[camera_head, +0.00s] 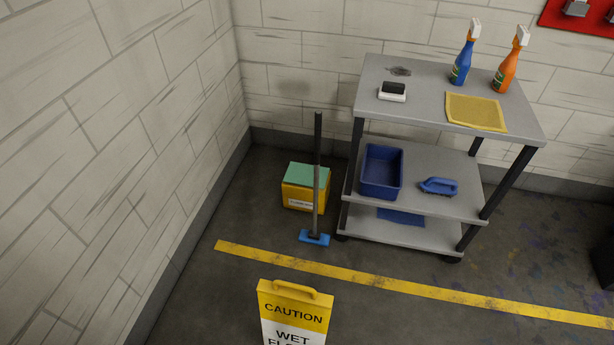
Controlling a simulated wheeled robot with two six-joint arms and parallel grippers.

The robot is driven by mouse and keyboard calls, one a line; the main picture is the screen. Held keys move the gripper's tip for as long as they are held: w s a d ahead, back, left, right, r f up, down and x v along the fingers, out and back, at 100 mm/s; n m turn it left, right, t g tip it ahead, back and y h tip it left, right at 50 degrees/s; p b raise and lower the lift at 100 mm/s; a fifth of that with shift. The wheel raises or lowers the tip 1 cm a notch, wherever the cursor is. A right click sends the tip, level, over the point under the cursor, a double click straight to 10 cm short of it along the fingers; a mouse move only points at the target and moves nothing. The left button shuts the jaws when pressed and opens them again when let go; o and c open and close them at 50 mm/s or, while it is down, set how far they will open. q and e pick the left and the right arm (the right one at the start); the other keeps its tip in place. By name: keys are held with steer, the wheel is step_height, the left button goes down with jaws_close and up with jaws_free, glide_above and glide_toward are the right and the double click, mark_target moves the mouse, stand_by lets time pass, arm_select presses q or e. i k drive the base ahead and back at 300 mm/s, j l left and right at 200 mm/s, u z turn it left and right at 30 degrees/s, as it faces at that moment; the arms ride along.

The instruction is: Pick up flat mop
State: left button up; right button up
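The flat mop (317,178) stands upright on the floor, left of the grey cart. It has a long dark grey handle and a small flat blue head (314,239) resting on the floor just behind the yellow line. Its handle passes in front of a yellow box and looks free along its length. Neither of my grippers shows in the head view.
A yellow box (298,198) with a green top stands behind the mop. The grey cart (420,91) stands to the right, with spray bottles on top. A caution sign (293,312) stands in front.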

mark_target(313, 237)
steer(key=i+l, duration=0.15)
steer(key=l, duration=0.2)
steer(key=i+l+u, duration=0.15)
steer(key=l, duration=0.2)
steer(key=i+l, duration=0.1)
steer(key=l, duration=0.25)
steer(key=i+l+u, duration=0.15)
steer(key=l, duration=0.25)
steer(key=i+l, duration=0.1)
steer(key=l, duration=0.25)
